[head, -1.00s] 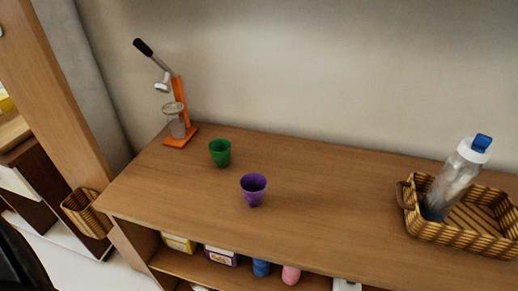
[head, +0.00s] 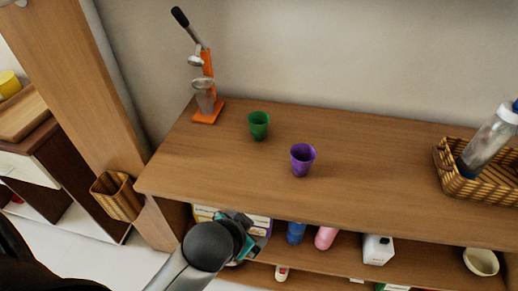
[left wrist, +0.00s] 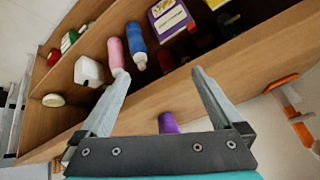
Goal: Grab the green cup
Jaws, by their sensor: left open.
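The green cup (head: 259,125) stands upright on the wooden counter (head: 376,168), near its back left in the head view. A purple cup (head: 302,159) stands in front of it and to the right. My left gripper (head: 252,240) is in front of the counter's edge, below and apart from both cups. In the left wrist view my left gripper (left wrist: 162,82) is open with nothing between its fingers. Part of the purple cup (left wrist: 168,123) shows behind the gripper's base there; I cannot see the green cup in that view. My right gripper is not in view.
An orange press (head: 208,100) stands left of the green cup. A wicker basket (head: 462,182) with a bottle (head: 487,143) stands at the right. The shelf below holds bottles and boxes. Bare counter lies between the purple cup and the basket.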

